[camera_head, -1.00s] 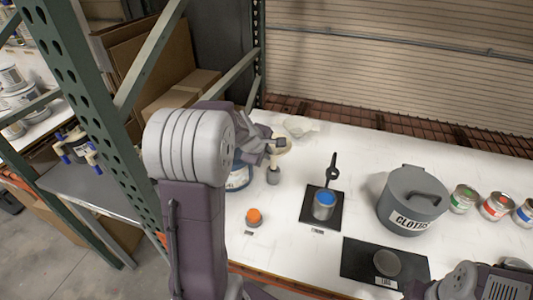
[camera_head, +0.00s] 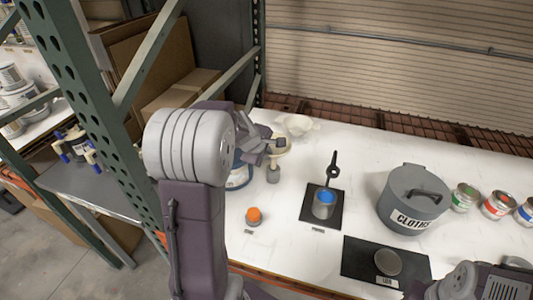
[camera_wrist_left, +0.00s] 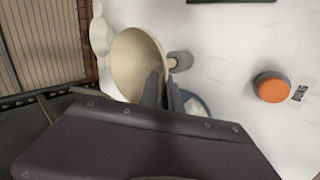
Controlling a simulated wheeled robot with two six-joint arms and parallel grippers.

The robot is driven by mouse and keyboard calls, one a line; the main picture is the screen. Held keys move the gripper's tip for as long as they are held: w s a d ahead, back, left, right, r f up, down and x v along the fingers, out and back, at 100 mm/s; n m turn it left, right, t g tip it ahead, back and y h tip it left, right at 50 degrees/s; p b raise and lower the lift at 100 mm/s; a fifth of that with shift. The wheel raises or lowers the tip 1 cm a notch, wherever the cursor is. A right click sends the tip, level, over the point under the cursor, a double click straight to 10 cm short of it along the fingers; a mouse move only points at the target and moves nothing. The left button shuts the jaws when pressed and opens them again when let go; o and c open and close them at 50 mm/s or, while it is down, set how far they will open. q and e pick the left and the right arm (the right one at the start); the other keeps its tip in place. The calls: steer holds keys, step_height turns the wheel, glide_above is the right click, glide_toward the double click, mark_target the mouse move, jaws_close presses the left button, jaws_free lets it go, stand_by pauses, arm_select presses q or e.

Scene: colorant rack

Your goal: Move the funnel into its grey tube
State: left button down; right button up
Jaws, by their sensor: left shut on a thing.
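The cream funnel (camera_wrist_left: 134,62) is in my left gripper (camera_wrist_left: 163,92), whose dark fingers are shut on its side in the wrist view. In the head view the funnel (camera_head: 281,147) shows at the table's far left, beside the left gripper (camera_head: 267,146). The grey tube (camera_head: 273,174) stands just below the funnel in that picture. In the wrist view the tube's grey end (camera_wrist_left: 181,60) shows right of the funnel.
A white object (camera_head: 296,124) lies behind the funnel. A blue-edged bucket (camera_head: 239,180) is partly hidden by my arm. A green rack post rises at left.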

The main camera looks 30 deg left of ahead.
arm_select(q)
steer(key=shift+f+b, duration=2.7)
steer(key=shift+f, duration=0.25)
steer(key=c, duration=1.5)
jaws_free()
steer(key=shift+r, duration=0.1)
steer(key=p+v, duration=0.2)
steer(key=v, duration=0.7)
